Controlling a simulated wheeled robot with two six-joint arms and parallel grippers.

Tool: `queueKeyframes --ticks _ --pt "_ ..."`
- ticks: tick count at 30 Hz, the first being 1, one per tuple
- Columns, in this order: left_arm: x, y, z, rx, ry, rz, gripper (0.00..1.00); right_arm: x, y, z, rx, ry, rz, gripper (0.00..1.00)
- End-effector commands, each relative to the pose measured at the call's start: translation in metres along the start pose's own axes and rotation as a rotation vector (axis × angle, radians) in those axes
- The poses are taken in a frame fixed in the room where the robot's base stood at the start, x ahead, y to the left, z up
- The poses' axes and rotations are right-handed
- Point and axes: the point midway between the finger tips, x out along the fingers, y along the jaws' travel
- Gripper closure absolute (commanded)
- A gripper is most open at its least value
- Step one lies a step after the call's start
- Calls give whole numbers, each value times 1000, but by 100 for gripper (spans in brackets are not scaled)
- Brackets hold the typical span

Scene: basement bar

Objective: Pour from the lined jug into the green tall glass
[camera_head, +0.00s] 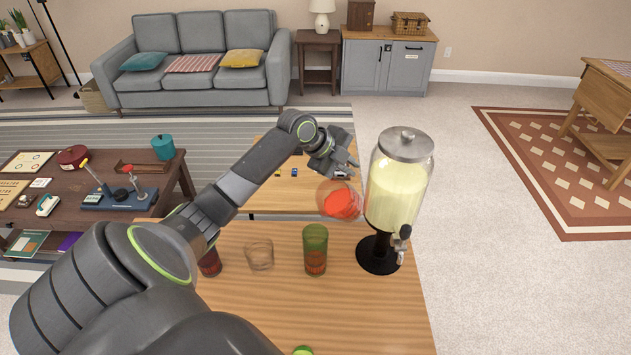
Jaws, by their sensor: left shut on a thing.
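My left gripper (337,163) is shut on a clear jug (326,190) with red liquid in it. The jug is tilted and held above the table, left of the drink dispenser. Any lines on the jug are too small to make out. The green tall glass (315,238) stands upright on the wooden table, below and slightly left of the jug. Its lower part looks reddish. No stream between jug and glass can be made out. My right gripper is not in view.
A drink dispenser (397,190) with pale yellow liquid stands close to the jug's right. A short clear glass (259,255) and a dark red glass (210,263) stand left of the green glass. A green item (302,350) shows at the bottom edge. The table's (370,315) front right is clear.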

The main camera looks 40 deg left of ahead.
Motion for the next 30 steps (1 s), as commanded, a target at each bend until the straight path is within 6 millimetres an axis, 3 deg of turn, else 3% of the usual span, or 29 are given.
queueKeyframes --ticks 10,30 --pt "-21 -1 -9 63 -11 -130 100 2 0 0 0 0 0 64" --pt "-32 6 -14 134 -24 -281 100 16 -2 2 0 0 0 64"
